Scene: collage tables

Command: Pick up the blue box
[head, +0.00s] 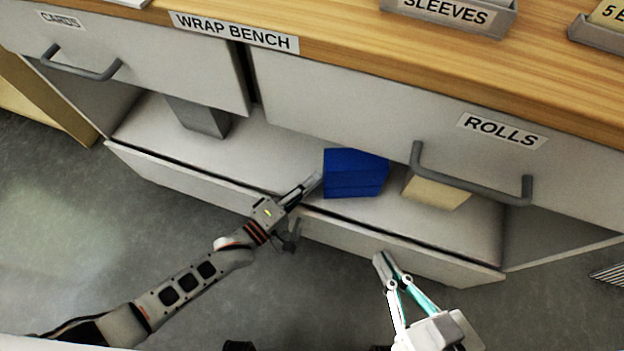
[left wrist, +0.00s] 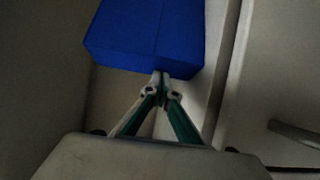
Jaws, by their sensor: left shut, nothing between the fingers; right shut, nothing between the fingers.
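The blue box (head: 354,174) stands on the open lower shelf of the bench, near its front edge. It also fills the upper middle of the left wrist view (left wrist: 150,35). My left gripper (head: 312,183) is shut and empty, with its fingertips just left of the box. In the left wrist view its closed fingertips (left wrist: 160,76) are at the near edge of the box; I cannot tell whether they touch. My right gripper (head: 381,262) is shut and empty, in front of the lower front panel, below and to the right of the box.
A grey box (head: 200,118) stands left on the shelf (head: 262,142), and a beige box (head: 436,192) stands right of the blue one. The "ROLLS" drawer (head: 350,120) with its handle (head: 470,185) overhangs the shelf. The "CARDS" drawer (head: 150,55) is at left. Floor is open at lower left.

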